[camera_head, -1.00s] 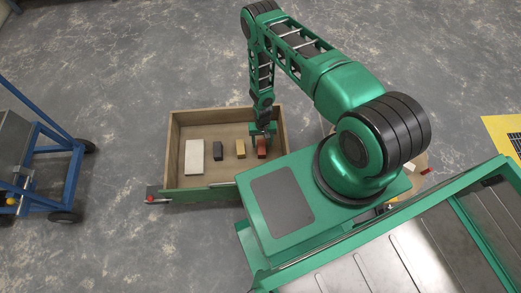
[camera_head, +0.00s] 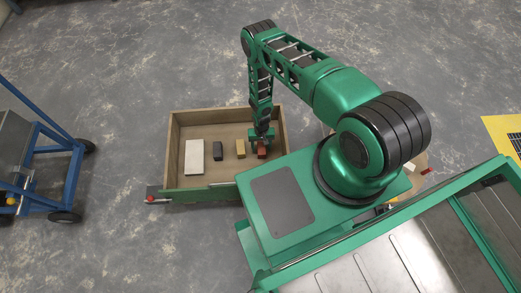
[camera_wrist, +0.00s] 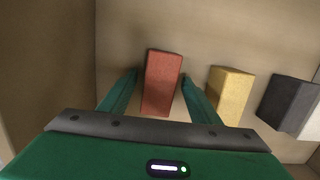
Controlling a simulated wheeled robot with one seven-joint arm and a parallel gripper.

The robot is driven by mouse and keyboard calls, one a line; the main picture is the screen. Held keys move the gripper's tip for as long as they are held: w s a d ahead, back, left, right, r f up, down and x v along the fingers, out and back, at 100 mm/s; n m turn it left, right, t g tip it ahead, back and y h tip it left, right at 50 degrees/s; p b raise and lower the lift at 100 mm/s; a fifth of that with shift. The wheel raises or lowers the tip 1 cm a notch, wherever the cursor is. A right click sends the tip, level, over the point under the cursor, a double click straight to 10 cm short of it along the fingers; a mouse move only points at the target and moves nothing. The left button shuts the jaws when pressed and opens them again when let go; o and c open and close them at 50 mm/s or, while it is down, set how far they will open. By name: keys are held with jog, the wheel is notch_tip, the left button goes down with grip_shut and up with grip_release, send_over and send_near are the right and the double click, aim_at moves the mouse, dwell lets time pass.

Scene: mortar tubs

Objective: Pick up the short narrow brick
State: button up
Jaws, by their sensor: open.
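Several bricks stand in a row in an open wooden box: a large whitish brick (camera_head: 194,157), a dark grey brick (camera_head: 217,151), a yellow brick (camera_head: 240,149) and a red brick (camera_head: 262,153). My gripper (camera_wrist: 158,80) is open over the red brick, which shows in the wrist view (camera_wrist: 162,82) between the two green fingers. A gap shows on each side of it, and nothing is held. The yellow brick (camera_wrist: 230,95) is just right of the right finger, and the dark brick (camera_wrist: 289,103) is farther right. My arm partly hides the red brick in the head view.
The wooden box (camera_head: 172,140) has raised walls around the bricks, and the red brick is near its right wall. Bare box floor lies behind the row. A blue wheeled cart (camera_head: 42,160) stands on the floor at left.

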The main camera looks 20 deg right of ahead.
jog(key=shift+f, duration=0.25)
dwell(0.3)
grip_shut()
